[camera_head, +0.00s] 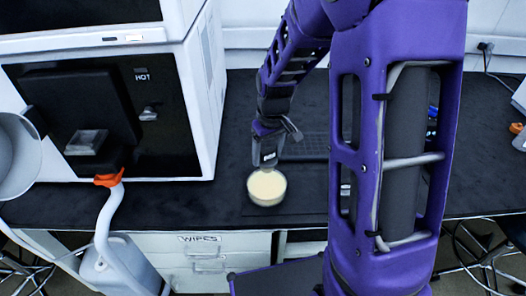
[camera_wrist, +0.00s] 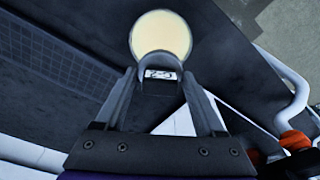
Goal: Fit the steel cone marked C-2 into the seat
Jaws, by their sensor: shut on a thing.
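My gripper (camera_wrist: 160,88) is shut on a small grey metal piece with a white tag (camera_wrist: 160,74). The tag is upside down in the wrist view and looks like C-2, so I take the piece as the steel cone. In the head view my gripper (camera_head: 268,160) points down over the dark bench, and the cone's shape is hard to make out. Just beyond the fingertips is a round cream-topped dish (camera_head: 267,187), also in the wrist view (camera_wrist: 161,34). I cannot tell whether the cone touches it. I cannot make out the seat for certain; a small metal fitting (camera_head: 148,114) shows on the instrument's black face.
The white instrument (camera_head: 200,80), marked HOT, stands at the left. A grey block (camera_head: 87,142) and a white hose with an orange collar (camera_head: 108,179) are at its front. The bench is clear between the instrument and the dish.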

